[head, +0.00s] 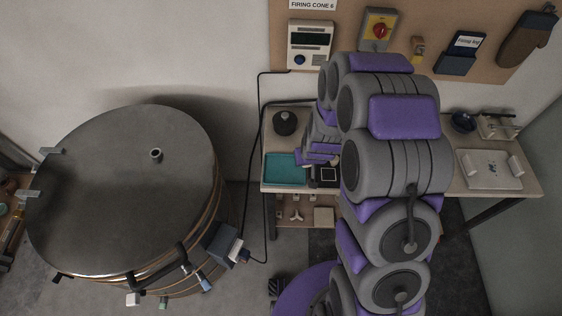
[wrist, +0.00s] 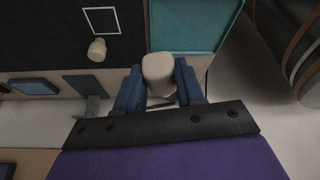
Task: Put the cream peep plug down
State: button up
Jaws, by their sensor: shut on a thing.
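My gripper (wrist: 158,88) is shut on a cream peep plug (wrist: 158,67), held between its two blue fingers in the wrist view. The plug appears above the border between a black mat (wrist: 40,40) and a teal tray (wrist: 195,38). I cannot tell its height or whether it touches anything. A second, smaller-looking cream plug (wrist: 97,50) is on the black mat, beside a white outlined square (wrist: 102,20).
A large round kiln (head: 125,190) stands left of the bench, with a small hole fitting (head: 155,155) on its lid. A dark round pot (head: 284,122) stands behind the tray. A white board (head: 490,170) lies at the bench's right. Dark blue blocks (wrist: 35,87) lie near my gripper.

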jog(key=s+a+f+n+y+p, duration=0.1)
jog(key=s+a+f+n+p, duration=0.1)
jog(key=s+a+f+p, duration=0.35)
jog(key=b, duration=1.1)
send_over(275, 168)
jog(key=s, duration=0.2)
jog(key=f, duration=0.3)
jog(key=shift+d+f, duration=0.3)
jog(key=shift+f, duration=0.05)
jog(key=shift+w+a, duration=0.2)
jog(key=shift+a, duration=0.05)
jog(key=shift+w+a+f, duration=0.1)
jog(key=shift+a+f, duration=0.05)
jog(key=shift+f, duration=0.4)
jog(key=f, duration=0.2)
jog(key=shift+d+f, duration=0.3)
jog(key=shift+d, duration=0.05)
jog(key=shift+r, duration=0.1)
